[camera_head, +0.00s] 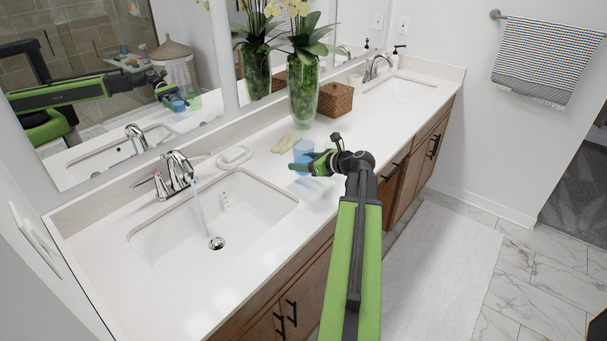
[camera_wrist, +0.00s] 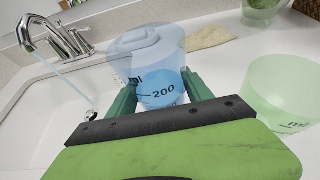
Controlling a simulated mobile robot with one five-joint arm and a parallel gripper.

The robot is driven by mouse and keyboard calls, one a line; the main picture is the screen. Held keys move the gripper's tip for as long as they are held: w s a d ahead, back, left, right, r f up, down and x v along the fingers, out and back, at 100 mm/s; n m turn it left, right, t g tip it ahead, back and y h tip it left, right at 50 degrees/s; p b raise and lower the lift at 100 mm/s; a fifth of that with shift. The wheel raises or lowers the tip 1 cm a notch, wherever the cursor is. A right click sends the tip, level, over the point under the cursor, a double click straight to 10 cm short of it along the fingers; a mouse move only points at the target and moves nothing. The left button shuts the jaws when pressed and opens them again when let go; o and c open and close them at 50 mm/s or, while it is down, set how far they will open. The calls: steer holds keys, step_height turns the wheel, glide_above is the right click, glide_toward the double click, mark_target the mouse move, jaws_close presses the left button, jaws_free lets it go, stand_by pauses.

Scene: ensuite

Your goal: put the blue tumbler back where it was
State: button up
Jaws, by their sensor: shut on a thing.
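The blue tumbler (camera_head: 303,149) is see-through, with dark markings that read 200 in the wrist view (camera_wrist: 158,88). My gripper (camera_head: 308,165) is shut on it, with one green finger on each side in the wrist view (camera_wrist: 158,98). The tumbler looks upright, above the counter (camera_head: 262,178) to the right of the near sink. I cannot tell for sure whether its base touches the counter. A green see-through tumbler (camera_wrist: 288,98) stands to the right of my gripper in the wrist view; my arm seems to hide it in the head view.
Water runs from the tap (camera_head: 178,170) into the near sink (camera_head: 170,240). A white soap dish (camera_head: 234,157), a yellowish cloth (camera_head: 285,143), a tall glass vase (camera_head: 303,95) and a woven basket (camera_head: 336,99) stand behind the tumbler. The counter's front strip is clear.

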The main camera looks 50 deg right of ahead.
step_height(320, 180, down, 4)
steer(key=b, duration=0.3)
steer(key=shift+f+b, duration=0.1)
steer(key=shift+b, duration=0.25)
steer(key=shift+r, duration=0.25)
steer(key=shift+f, duration=0.2)
steer(key=o, duration=1.4)
